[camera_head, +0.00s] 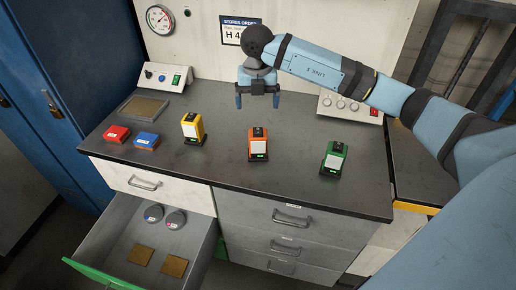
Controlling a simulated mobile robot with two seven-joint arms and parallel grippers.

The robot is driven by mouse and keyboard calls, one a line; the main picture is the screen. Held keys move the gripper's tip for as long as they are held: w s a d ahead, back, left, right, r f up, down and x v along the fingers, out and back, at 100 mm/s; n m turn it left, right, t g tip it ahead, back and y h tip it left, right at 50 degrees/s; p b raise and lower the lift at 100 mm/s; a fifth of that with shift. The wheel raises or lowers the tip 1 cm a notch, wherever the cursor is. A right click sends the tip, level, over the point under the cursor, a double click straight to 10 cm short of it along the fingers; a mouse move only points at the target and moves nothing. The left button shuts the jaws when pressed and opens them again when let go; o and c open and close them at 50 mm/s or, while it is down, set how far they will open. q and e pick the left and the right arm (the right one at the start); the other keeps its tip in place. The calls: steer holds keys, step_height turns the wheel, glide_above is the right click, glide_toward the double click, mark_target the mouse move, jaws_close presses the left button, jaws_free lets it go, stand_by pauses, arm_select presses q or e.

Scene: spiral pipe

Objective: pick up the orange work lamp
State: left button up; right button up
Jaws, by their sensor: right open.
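The orange work lamp (258,144) stands upright on the dark grey worktop, near the middle, with a pale panel on its front. My right gripper (257,101) is above and a little behind it, pointing down, open with nothing between its fingers. The gripper and the lamp are apart. My left gripper is not in view.
A yellow lamp (193,129) stands to the left and a green lamp (334,158) to the right. Red (117,134) and blue (146,140) boxes lie farther left. A control box (350,108) stands behind. An open drawer (105,235) juts out front left.

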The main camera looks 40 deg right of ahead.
mark_target(258, 130)
step_height(258, 130, down, 8)
steer(key=shift+r, duration=0.1)
steer(key=shift+d+f+p, duration=0.15)
steer(key=shift+f+p, duration=0.5)
steer(key=shift+f, duration=2)
steer(key=c, duration=1)
steer(key=shift+w, duration=0.1)
steer(key=shift+c, duration=1)
steer(key=shift+r, duration=0.15)
